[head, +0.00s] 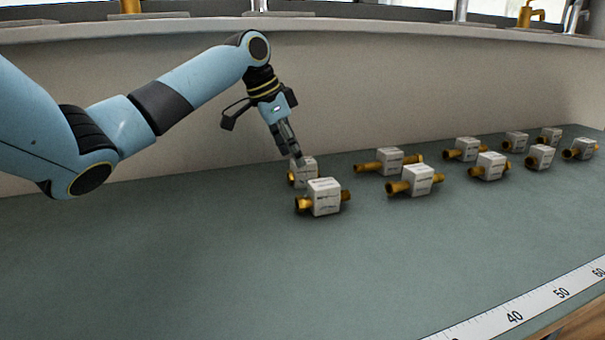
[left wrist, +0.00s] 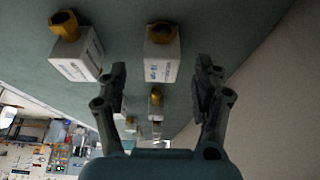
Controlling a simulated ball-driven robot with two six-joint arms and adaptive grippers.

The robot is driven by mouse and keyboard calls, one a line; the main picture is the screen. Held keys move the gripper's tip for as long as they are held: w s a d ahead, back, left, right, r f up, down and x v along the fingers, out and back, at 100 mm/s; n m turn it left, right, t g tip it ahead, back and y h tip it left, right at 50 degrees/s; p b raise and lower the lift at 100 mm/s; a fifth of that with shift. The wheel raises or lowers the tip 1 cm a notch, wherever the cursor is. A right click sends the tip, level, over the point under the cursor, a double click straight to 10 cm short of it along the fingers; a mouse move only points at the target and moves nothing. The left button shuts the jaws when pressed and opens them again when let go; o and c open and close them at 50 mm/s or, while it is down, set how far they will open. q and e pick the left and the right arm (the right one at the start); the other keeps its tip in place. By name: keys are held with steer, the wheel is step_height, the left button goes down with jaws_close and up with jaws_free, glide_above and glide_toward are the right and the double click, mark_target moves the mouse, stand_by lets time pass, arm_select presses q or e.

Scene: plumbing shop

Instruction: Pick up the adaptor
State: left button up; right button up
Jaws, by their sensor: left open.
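Several brass fittings, each with a white printed block around its middle, lie on the green-grey bench; the print is too small to tell which is the adaptor. My left gripper (head: 297,158) points down at the rearmost-left fitting (head: 304,173), its fingertips partly covering that one. In the left wrist view my left gripper (left wrist: 161,78) is open, with a fitting (left wrist: 160,68) showing between and just beyond its fingers. Contact cannot be told. The front-left fitting (head: 324,197) stands close by; a neighbouring one shows in the wrist view (left wrist: 76,58). My right gripper is not in view.
More fittings stand in two rows to the right, such as one at the back (head: 390,161) and one in front (head: 416,181). A pale wall (head: 400,90) rises behind the bench. A ruler strip (head: 515,312) runs along the front edge. The bench's left and front are clear.

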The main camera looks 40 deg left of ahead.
mark_target(303, 170)
arm_select(q)
steer(key=shift+w+f, duration=0.1)
steer(key=shift+f, duration=0.3)
steer(key=x, duration=0.4)
steer(key=shift+w+d+f+b, duration=0.2)
steer(key=shift+w+b, duration=0.1)
steer(key=shift+b, duration=0.1)
steer(key=shift+f, duration=0.2)
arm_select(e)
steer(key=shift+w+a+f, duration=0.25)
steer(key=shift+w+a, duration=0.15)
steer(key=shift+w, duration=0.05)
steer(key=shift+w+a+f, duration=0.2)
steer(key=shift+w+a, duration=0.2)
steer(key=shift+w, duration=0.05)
arm_select(q)
steer(key=c, duration=1.3)
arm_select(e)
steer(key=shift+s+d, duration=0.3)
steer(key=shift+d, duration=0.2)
